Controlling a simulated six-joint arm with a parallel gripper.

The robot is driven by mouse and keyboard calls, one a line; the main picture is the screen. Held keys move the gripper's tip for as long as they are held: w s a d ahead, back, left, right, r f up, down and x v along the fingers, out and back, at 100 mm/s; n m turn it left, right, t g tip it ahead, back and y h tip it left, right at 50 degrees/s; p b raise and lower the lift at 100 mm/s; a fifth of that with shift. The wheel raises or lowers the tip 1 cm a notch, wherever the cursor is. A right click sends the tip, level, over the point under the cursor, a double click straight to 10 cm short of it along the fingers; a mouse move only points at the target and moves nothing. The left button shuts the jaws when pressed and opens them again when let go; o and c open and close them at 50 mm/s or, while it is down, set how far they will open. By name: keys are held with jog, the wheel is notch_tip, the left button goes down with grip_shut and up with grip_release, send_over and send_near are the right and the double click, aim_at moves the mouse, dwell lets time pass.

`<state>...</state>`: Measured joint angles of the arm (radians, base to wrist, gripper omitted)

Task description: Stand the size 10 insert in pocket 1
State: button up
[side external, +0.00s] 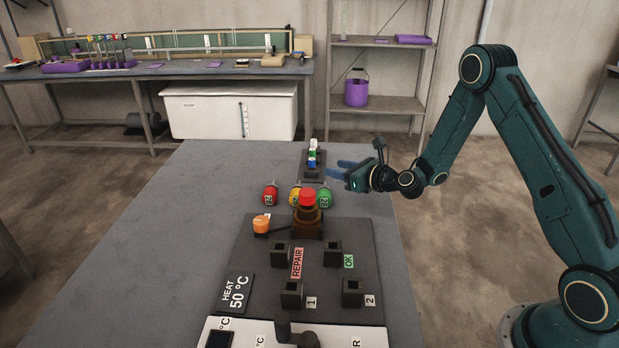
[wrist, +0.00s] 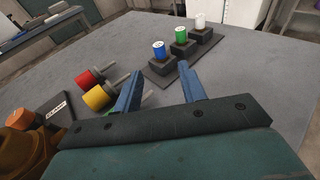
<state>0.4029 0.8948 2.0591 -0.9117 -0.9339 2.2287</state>
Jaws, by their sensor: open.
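Red (side external: 270,194), yellow (side external: 295,195) and green (side external: 324,197) capped inserts lie on the table. Blue (wrist: 159,50), green (wrist: 181,34) and white (wrist: 201,21) capped inserts stand in a dark rack (wrist: 160,72). I cannot tell which one is size 10. The pocket 1 block (side external: 291,299), beside label 1, looks empty. My gripper (side external: 340,168) is open and empty, right of the rack. In the wrist view its fingers (wrist: 159,73) point toward the rack, and the lying green insert is mostly hidden behind the left finger.
The dark board (side external: 250,262) also carries pocket 2 (side external: 352,294), a REPAIR pocket (side external: 279,256) and an OK pocket (side external: 332,255). The table's left side is clear.

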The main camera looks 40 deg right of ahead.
aim_at(314, 163)
jog(key=shift+w, duration=0.1)
jog(key=shift+x, duration=4.9)
grip_shut()
